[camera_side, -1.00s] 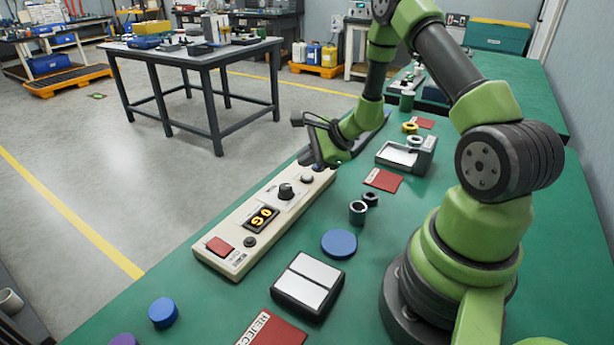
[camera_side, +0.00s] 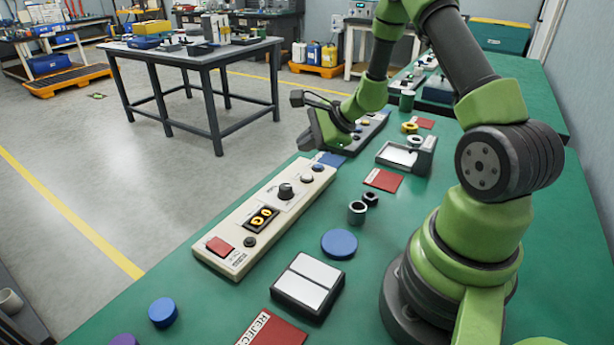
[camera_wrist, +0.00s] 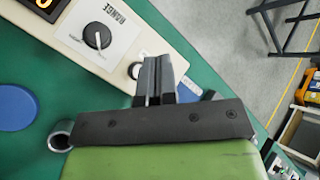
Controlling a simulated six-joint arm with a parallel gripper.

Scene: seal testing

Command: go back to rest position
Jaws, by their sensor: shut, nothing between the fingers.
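My gripper (camera_side: 304,143) is at the far end of the long cream control panel (camera_side: 221,259), raised above the green bench. In the wrist view its two dark fingers (camera_wrist: 154,75) are together with nothing between them. The panel has a range knob (camera_side: 285,191), a lit yellow display (camera_side: 262,219) and a red button (camera_side: 220,246). In the wrist view the range knob (camera_wrist: 97,36) lies left of the fingers. A part of the panel's far end is hidden behind the fingers there.
Dark rings (camera_side: 357,211), a blue disc (camera_side: 339,243) and a black tray with pale plates (camera_side: 307,285) lie on the bench. A red card (camera_side: 383,180) and a grey-framed tray (camera_side: 398,156) lie to the right of my gripper. The air around my gripper looks free.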

